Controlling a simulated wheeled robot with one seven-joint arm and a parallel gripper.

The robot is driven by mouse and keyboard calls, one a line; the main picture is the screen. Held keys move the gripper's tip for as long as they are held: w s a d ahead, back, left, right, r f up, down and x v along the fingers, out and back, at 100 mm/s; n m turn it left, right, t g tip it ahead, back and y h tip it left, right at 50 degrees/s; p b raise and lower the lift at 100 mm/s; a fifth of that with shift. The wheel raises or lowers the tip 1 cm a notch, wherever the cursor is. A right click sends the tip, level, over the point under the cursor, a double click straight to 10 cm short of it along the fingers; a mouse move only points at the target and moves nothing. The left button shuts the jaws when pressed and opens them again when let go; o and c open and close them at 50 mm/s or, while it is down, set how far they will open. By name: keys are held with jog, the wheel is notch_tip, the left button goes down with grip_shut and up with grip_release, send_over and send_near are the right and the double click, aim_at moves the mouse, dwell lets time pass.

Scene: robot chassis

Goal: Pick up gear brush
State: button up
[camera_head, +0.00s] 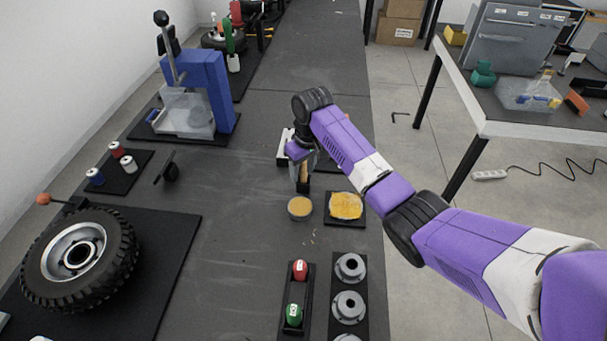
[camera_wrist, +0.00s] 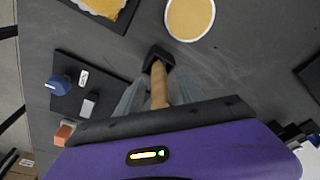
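The gear brush appears as a tan handle (camera_wrist: 159,85) between the two grey fingers of my gripper (camera_wrist: 158,77) in the wrist view. A dark block (camera_wrist: 157,55) sits at the handle's far end; whether it is the brush head, a holder or the finger pads is unclear. In the head view my gripper (camera_head: 303,180) points down over the bench, just behind the round dish, with the tan handle (camera_head: 304,172) roughly upright inside it. The fingers flank the handle closely, but contact is not clear. Whether the brush is off the bench is also unclear.
A round dish (camera_head: 300,207) of yellow material and a tray (camera_head: 345,206) of orange-yellow material lie close in front. Grey gears (camera_head: 349,268) and a rack (camera_head: 296,325) with red and green items stand nearer. A wheel (camera_head: 78,255) and blue press (camera_head: 208,87) are left.

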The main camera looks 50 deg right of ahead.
grip_shut()
notch_tip(320, 180, up, 20)
jog(key=p, duration=0.3)
jog(key=shift+p, duration=0.3)
jog(key=c, duration=0.7)
grip_release()
jog(key=shift+c, duration=0.2)
grip_shut()
